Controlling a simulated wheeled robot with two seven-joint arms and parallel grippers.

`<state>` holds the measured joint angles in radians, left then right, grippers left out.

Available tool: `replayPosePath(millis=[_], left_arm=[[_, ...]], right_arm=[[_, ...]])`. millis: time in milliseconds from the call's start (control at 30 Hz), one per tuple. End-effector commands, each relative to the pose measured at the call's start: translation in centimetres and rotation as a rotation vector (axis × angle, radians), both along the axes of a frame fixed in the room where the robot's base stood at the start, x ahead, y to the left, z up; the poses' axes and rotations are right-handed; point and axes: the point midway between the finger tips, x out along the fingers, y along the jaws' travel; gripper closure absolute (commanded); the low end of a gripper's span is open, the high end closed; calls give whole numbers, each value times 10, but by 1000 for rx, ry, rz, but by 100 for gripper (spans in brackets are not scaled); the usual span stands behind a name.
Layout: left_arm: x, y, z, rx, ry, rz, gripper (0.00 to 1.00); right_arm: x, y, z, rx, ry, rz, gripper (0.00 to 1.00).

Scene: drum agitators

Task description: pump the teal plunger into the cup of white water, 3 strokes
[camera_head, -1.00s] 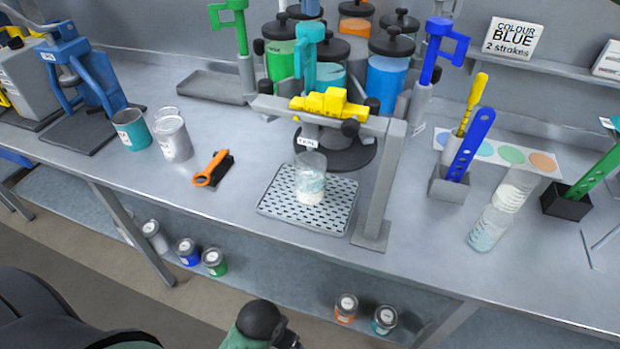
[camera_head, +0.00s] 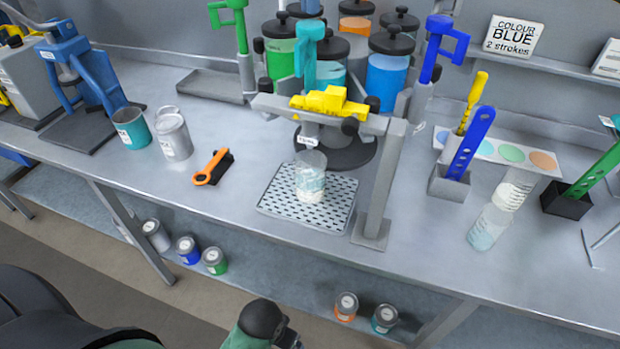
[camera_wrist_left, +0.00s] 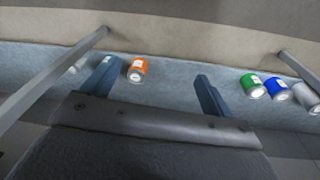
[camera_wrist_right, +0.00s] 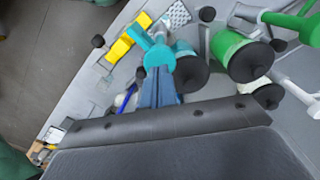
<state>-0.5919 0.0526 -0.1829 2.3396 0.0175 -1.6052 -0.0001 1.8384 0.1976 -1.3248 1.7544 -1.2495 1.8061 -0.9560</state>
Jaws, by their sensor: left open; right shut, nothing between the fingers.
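The teal plunger (camera_head: 308,52) stands upright at the back of the dispenser, in front of the teal drum (camera_head: 331,75). It also shows near the middle of the right wrist view (camera_wrist_right: 158,55). A clear cup (camera_head: 311,180) with whitish liquid low in it stands on the perforated drip tray (camera_head: 338,215), under the dispenser. My right gripper (camera_wrist_right: 162,80) is shut and empty; its fingers appear just below the plunger's head in its wrist view, and I cannot tell whether they touch. My left gripper (camera_wrist_left: 154,70) is open and empty, facing the shelf under the bench.
A yellow clamp (camera_head: 330,102) sits on the grey frame (camera_head: 378,190) over the tray. A green plunger (camera_head: 240,40) and a blue plunger (camera_head: 436,50) stand on either side. Cans (camera_head: 346,306) stand on the lower shelf.

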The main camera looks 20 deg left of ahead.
Motion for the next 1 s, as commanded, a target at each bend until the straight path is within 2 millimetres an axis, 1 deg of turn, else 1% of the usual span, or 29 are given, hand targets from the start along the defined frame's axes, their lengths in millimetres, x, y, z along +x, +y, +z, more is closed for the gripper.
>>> replayPosePath(millis=[1000], left_arm=[[5, -1, -33, 4, 2, -1, 14]], right_arm=[[0, 0, 0, 0, 0, 0, 100]])
